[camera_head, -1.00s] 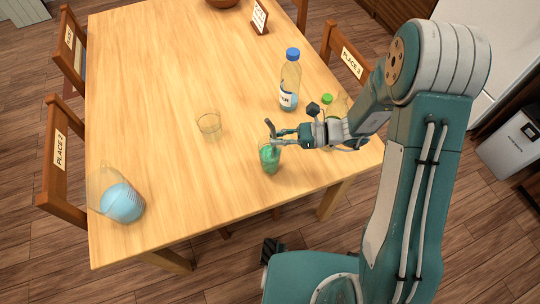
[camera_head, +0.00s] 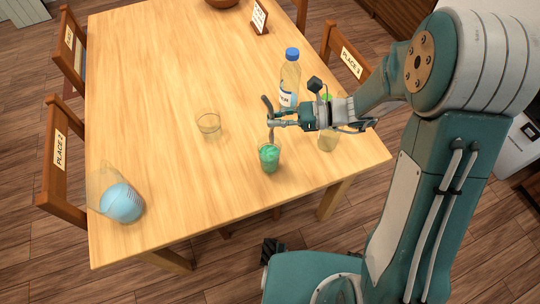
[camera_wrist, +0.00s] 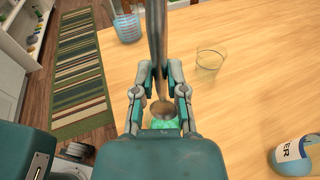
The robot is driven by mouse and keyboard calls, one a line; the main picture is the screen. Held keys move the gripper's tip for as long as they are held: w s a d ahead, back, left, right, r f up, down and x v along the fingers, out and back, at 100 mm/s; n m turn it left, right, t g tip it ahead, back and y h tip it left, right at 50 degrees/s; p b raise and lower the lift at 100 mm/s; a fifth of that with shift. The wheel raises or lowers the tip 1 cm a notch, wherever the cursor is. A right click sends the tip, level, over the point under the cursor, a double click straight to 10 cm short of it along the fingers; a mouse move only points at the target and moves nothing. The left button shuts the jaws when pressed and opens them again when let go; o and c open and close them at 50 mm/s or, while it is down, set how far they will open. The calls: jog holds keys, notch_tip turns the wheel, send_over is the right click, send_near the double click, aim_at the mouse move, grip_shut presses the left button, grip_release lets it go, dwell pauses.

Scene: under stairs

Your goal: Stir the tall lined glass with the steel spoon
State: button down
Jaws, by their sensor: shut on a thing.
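My gripper (camera_head: 275,123) is shut on the steel spoon (camera_head: 271,134), whose handle rises above the fingers. It also shows in the wrist view (camera_wrist: 157,50). The spoon points down over a small glass of green contents (camera_head: 269,158). Its bowl end is at or just above that glass's rim; I cannot tell exactly. In the wrist view the green glass (camera_wrist: 163,124) is partly hidden behind the bowl and fingers. A larger clear glass with blue contents (camera_head: 122,203) stands at the table's near left; fine lines show on it in the wrist view (camera_wrist: 127,24).
An empty glass (camera_head: 208,125) stands mid-table. A blue-capped bottle (camera_head: 289,82) stands behind my gripper, and another glass (camera_head: 328,139) under my wrist. A card stand (camera_head: 260,17) and bowl are at the far edge. The left middle of the table (camera_head: 150,100) is clear.

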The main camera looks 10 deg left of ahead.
dwell(0.4)
jog(key=shift+r, duration=2)
